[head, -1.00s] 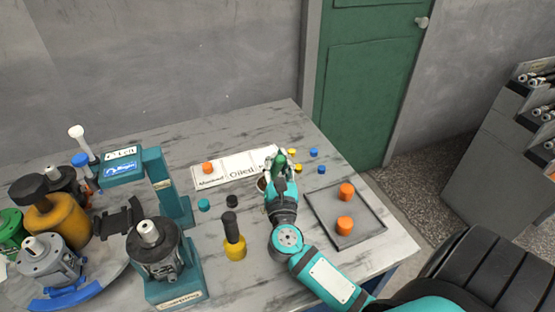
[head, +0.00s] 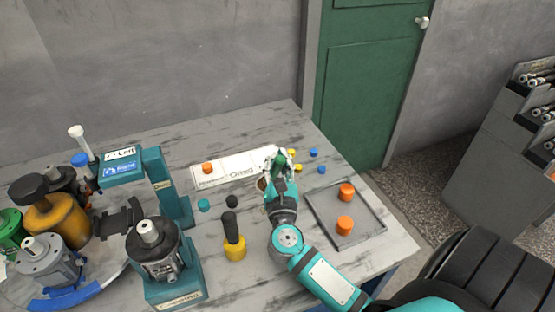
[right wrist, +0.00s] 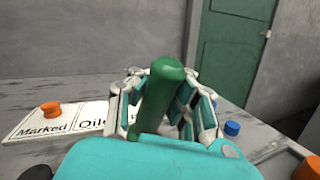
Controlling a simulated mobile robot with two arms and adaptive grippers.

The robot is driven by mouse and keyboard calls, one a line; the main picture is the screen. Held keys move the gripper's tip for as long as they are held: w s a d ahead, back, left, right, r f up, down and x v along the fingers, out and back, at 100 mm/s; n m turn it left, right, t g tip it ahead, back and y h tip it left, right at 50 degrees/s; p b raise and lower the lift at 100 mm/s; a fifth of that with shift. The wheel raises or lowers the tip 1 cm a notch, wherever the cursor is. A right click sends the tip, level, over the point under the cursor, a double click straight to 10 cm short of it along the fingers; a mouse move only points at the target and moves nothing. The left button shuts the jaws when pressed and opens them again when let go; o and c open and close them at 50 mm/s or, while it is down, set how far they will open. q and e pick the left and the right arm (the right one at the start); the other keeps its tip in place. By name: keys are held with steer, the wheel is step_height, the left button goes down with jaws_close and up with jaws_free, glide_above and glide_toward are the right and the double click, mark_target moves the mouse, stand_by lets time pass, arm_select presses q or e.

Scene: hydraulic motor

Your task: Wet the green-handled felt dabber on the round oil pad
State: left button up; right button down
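My right gripper (head: 281,160) is over the back right part of the table, beside the white labelled strip. In the right wrist view its fingers (right wrist: 160,105) are closed around the green handle of the dabber (right wrist: 160,92), which stands tilted between them. The dabber's felt end is hidden behind my gripper and wrist. A small round brown-centred dish (head: 262,184), which looks like the oil pad, shows just left of my gripper, partly covered by it. I cannot tell whether the felt touches it. My left gripper is not in view.
The white strip (head: 222,174) carries an orange cap (head: 207,168). A grey tray (head: 322,213) with two orange caps is to the right. Blue and yellow caps lie behind it. A yellow bottle (head: 235,247) and a teal motor stand (head: 175,290) are to the left.

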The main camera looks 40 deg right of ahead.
steer(key=shift+f, duration=0.1)
step_height(320, 180, up, 7)
steer(key=p, duration=0.6)
stand_by(0.9)
